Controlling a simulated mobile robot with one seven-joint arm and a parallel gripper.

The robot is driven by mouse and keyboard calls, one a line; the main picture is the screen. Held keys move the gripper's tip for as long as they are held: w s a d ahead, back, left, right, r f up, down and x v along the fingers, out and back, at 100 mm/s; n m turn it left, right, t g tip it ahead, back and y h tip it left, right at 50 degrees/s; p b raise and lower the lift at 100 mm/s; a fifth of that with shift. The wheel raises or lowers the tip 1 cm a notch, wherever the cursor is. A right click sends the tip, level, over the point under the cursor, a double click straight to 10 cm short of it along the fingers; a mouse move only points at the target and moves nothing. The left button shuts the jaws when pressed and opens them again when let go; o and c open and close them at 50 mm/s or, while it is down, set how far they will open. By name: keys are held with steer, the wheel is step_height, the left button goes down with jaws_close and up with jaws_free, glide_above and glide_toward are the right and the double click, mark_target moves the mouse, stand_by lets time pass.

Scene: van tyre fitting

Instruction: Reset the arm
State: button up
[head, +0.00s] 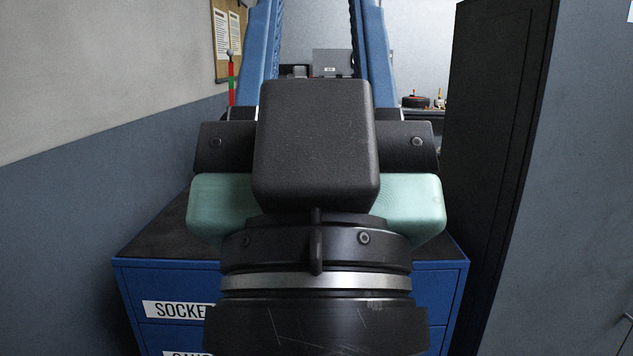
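My gripper (316,20) fills the middle of the head view, very close to the camera and seen from behind. It has a black wrist, a black box-shaped housing, pale green side pads and two long blue fingers with ridged inner faces. The fingertips run out of the top of the picture. The housing and wrist hide much of what lies behind.
A blue drawer cabinet (445,295) with a dark top and a "SOCKE…" label stands below and behind my gripper. A wall (70,180) is on the left, with a notice board (230,35). A tall dark cabinet (495,150) stands close on the right. A bench with small items shows behind.

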step_height(320, 180, up, 19)
steer(key=p, duration=1.6)
steer(key=shift+p, duration=0.3)
